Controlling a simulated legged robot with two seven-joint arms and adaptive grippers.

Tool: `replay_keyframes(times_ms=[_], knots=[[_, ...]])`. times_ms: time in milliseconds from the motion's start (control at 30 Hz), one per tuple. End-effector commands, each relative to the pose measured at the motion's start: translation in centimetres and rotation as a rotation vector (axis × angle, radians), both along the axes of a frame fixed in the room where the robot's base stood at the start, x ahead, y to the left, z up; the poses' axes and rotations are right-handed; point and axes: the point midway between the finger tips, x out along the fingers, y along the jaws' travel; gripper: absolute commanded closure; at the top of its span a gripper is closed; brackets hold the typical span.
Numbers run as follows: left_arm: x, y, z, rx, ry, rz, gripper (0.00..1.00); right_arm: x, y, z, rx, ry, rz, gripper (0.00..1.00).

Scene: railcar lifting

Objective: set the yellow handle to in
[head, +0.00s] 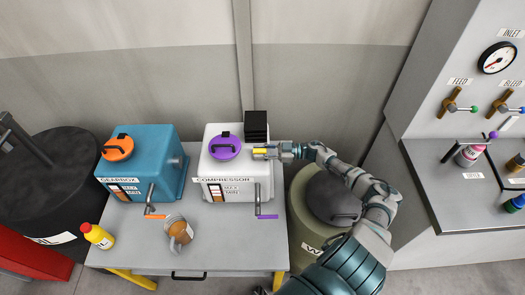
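A small yellow piece (260,151) shows at the tip of my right gripper (270,151), in front of the right side of the white compressor (213,168). I cannot tell whether this is the yellow handle or part of the gripper, and no in or out marking is readable. My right arm reaches in from the lower right, and its fingers are too small to tell open from shut. My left gripper is not in view. The compressor has a purple cap (225,146), a black finned block (256,125) and a purple-ended lever (266,217).
A blue gearbox (151,150) stands left of the compressor on a grey table (225,257). A jug (179,232) and a yellow bottle (98,236) stand near its front. A drum (306,210) is right of the table. A panel with a gauge (497,57) and valves is far right.

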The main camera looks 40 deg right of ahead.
Motion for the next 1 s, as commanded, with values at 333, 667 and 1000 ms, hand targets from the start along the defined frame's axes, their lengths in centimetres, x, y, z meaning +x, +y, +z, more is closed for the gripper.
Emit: replay_keyframes(times_ms=[333,667,1000], knots=[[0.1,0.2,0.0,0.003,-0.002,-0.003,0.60,-0.1,-0.4,-0.1,0.004,0.000,0.001,0.51],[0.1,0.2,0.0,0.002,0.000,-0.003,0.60,-3.1,-4.2,-0.5,0.000,0.007,-0.003,0.51],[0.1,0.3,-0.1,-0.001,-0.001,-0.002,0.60,-6.9,-8.4,-0.3,-0.003,0.005,0.002,0.51]])
